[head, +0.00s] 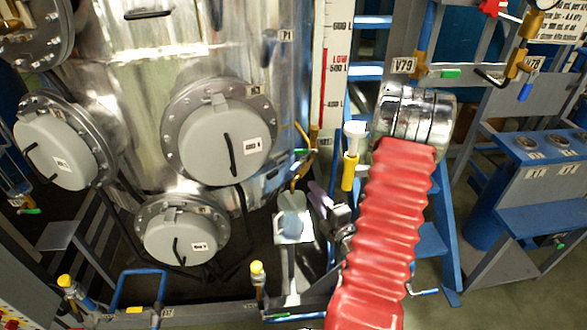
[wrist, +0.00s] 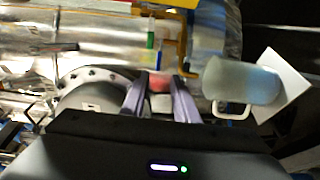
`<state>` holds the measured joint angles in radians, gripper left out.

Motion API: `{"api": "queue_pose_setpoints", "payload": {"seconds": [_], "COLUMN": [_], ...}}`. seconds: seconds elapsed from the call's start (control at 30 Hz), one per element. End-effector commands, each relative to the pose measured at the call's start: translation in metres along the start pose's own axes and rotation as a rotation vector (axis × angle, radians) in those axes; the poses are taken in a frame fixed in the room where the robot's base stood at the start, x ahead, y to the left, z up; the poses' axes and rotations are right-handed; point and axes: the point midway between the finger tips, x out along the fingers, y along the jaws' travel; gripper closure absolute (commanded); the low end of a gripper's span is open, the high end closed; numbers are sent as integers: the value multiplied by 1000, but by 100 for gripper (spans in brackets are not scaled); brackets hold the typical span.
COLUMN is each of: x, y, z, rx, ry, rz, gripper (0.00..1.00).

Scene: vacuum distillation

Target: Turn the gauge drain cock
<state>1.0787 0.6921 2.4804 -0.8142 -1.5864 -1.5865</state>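The level gauge (head: 335,75) is an upright scale strip right of the steel vessel. At its foot are yellow pipework (head: 302,132) and a small green lever (head: 302,152). In the wrist view a green lever (wrist: 150,40) and a blue one (wrist: 158,62) show beyond my fingers; I cannot tell for certain which belongs to the drain cock. My gripper (head: 318,190) is just below this pipework, its purple fingers apart in the wrist view (wrist: 160,88). A blurred red patch (wrist: 160,81) shows between the fingertips, apparently beyond them; contact cannot be told.
A translucent jug (head: 292,215) stands on a white plate just left of my gripper; it also shows in the wrist view (wrist: 240,80). A white-and-yellow fitting (head: 351,158) is right of the gauge foot. Round grey manhole covers (head: 210,145) are left. Blue steps (head: 430,240) stand right.

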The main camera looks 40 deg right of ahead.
Motion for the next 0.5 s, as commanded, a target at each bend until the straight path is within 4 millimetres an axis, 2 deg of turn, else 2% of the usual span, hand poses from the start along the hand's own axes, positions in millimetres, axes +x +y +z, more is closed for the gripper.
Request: {"api": "queue_pose_setpoints", "payload": {"seconds": [0.37, 0.5], "x": [1, 7], "y": [2, 2], "z": [0, 0], "rx": [-8, -9], "ry": [1, 1], "rz": [7, 6], "gripper": [73, 73]}}
